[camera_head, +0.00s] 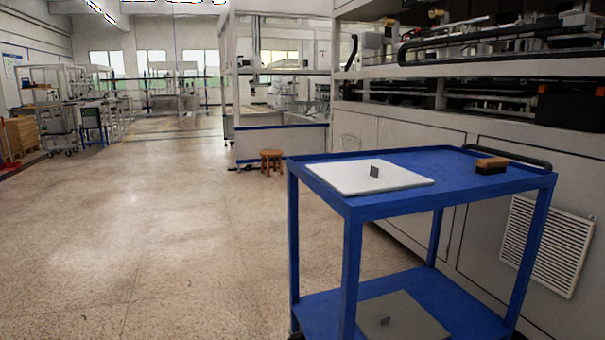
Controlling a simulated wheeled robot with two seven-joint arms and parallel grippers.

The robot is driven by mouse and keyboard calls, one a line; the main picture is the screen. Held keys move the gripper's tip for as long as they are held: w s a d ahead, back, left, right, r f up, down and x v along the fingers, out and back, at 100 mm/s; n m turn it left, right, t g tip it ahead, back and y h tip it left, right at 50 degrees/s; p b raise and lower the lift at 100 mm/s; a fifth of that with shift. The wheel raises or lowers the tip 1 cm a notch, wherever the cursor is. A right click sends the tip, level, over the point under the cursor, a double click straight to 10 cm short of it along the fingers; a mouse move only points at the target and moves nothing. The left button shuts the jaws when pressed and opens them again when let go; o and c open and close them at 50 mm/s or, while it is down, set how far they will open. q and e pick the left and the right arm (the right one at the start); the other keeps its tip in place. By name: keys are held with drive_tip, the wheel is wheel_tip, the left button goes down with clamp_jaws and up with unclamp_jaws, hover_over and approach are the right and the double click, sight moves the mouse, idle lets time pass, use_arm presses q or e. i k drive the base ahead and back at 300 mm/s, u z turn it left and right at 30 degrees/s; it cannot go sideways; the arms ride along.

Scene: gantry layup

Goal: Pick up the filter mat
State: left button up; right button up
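A flat white rectangular panel (345,181) lies on the left part of the blue cart's top, with a small dark grey upright tab (374,172) on it. A flat grey panel (408,325) with a similar small tab (385,321) lies on the cart's lower shelf, cut off by the bottom edge of the view. I cannot tell which of the two panels is the filter mat. Neither of my grippers shows in the head view.
The blue cart (440,198) stands at the right, close to the grey machine cabinet. A wooden-handled brush (491,165) lies at its right rear. A louvred vent (547,246) is behind it. A stool (271,161) stands further back. Open floor (150,230) lies left.

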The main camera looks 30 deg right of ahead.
sight(349, 179)
drive_tip(key=u, duration=0.05)
drive_tip(key=i, duration=0.9)
drive_tip(key=z, duration=2.55)
